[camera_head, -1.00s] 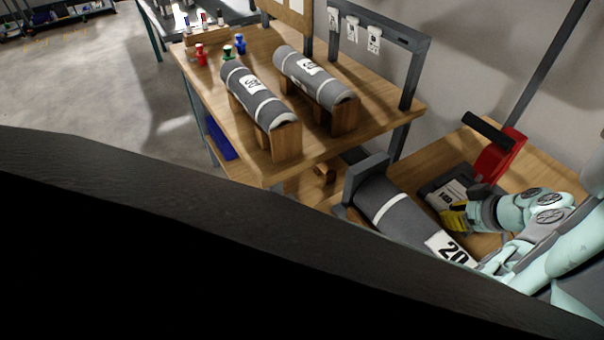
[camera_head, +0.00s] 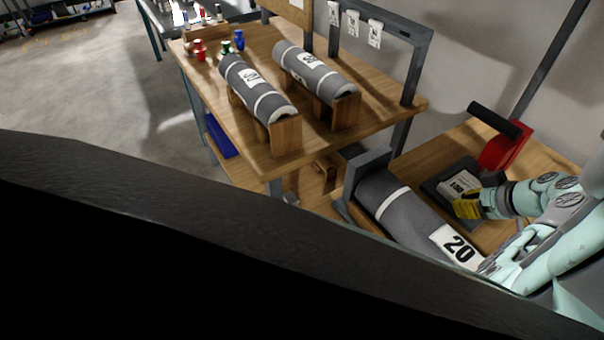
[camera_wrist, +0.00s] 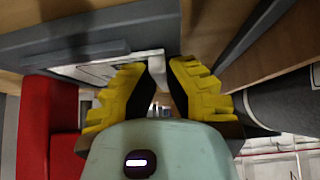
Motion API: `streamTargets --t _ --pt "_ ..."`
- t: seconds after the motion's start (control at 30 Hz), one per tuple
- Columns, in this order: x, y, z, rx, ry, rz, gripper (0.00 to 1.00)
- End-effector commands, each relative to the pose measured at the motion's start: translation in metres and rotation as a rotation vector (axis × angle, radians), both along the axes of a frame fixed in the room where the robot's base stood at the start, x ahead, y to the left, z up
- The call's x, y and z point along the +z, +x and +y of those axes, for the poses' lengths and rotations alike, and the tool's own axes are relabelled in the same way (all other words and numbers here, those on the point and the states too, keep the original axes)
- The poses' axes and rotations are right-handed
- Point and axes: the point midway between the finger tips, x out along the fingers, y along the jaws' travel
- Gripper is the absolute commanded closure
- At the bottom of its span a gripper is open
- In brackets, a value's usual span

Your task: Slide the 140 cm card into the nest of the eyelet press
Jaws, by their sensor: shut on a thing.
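The eyelet press has a red body (camera_head: 503,150), a black handle (camera_head: 495,120) and a dark grey base (camera_head: 434,188). A white card (camera_head: 455,184) with a black printed number lies flat at the base; the number is too small to read surely. My gripper (camera_head: 468,204) has yellow fingers and is shut on the card's near edge. In the wrist view my gripper (camera_wrist: 157,80) has its fingers close together at the white card (camera_wrist: 105,68), beside the dark grey base (camera_wrist: 70,45). The fingers hide part of the card, and I cannot tell how deep it sits in the nest.
A large grey roll (camera_head: 405,215) labelled 20 lies left of the press, with a grey end plate (camera_head: 368,172) beside it. Two smaller rolls rest on wooden cradles on the table (camera_head: 225,110) behind. White tags (camera_head: 353,25) hang on a grey frame. The press stands against a wall.

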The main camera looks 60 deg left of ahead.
Motion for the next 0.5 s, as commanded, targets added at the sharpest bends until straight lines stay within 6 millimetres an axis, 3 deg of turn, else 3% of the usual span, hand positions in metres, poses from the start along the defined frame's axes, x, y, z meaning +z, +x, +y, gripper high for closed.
streamTargets --t 0.4,0.43,0.5 --pt "0.0008 0.0049 -0.0006 -0.001 0.000 -0.002 1.00" --pt "0.0008 0.0049 -0.0006 -0.001 0.000 -0.002 0.85" --pt "0.0007 0.0048 -0.0005 -0.001 0.000 -0.002 0.78"
